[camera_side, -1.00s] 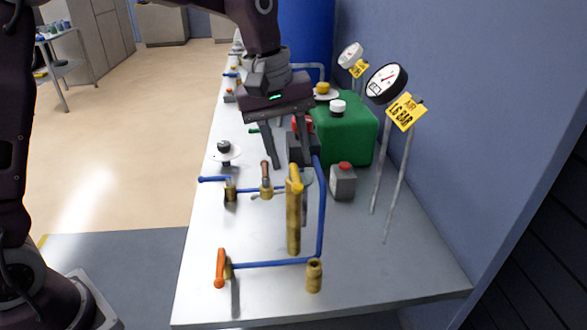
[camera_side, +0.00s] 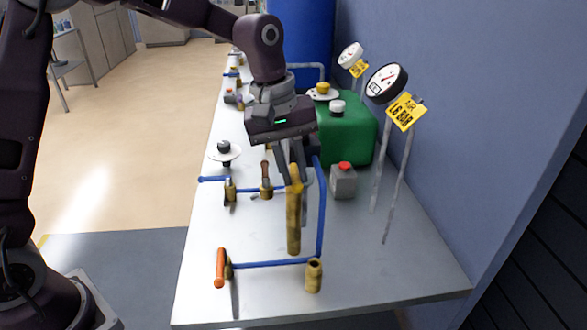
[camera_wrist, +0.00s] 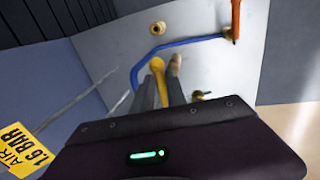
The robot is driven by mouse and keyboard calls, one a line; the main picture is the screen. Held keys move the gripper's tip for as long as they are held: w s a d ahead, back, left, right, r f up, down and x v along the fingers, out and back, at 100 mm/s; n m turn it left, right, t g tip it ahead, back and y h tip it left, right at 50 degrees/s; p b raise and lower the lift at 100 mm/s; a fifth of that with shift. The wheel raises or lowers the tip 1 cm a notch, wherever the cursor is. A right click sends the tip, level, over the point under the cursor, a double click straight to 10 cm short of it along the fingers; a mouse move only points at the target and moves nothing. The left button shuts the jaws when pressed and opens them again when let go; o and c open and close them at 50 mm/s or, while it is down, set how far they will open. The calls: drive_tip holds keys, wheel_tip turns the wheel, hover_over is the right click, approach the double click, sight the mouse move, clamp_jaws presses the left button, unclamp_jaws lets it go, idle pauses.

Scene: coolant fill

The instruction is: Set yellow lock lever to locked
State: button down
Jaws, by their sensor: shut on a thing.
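The yellow lock lever (camera_side: 294,186) shows at the top of a tall brass-yellow post (camera_side: 293,225) in the side view. My gripper (camera_side: 290,174) points down onto it from behind, and its fingers are shut on the lever. In the wrist view the yellow lever (camera_wrist: 157,65) shows between the two dark fingers (camera_wrist: 160,90) of my gripper. The fingers hide part of the lever, so its exact angle is hard to tell.
Blue pipe (camera_side: 321,215) runs close to the post. An orange-handled valve (camera_side: 220,268), a brass fitting (camera_side: 314,275) and a grey box with a red button (camera_side: 343,181) stand nearby. A green tank (camera_side: 350,130) and gauges (camera_side: 387,83) are behind and right. The table's front right is clear.

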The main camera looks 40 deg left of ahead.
drive_tip(key=shift+m, duration=0.3)
drive_tip(key=shift+w+a+m+g, duration=0.1)
drive_tip(key=shift+a+m+g, duration=0.65)
drive_tip(key=shift+m, duration=2.1)
drive_tip(key=shift+w+a+m+g, duration=0.25)
drive_tip(key=shift+a+m, duration=0.8)
drive_tip(key=shift+m, duration=1.85)
drive_tip(key=shift+a+m+g, duration=0.6)
drive_tip(key=shift+a+m, duration=0.3)
drive_tip(key=shift+m, duration=1.95)
drive_tip(key=c, duration=1.3)
unclamp_jaws()
drive_tip(key=shift+c, duration=0.2)
drive_tip(key=shift+r, duration=0.1)
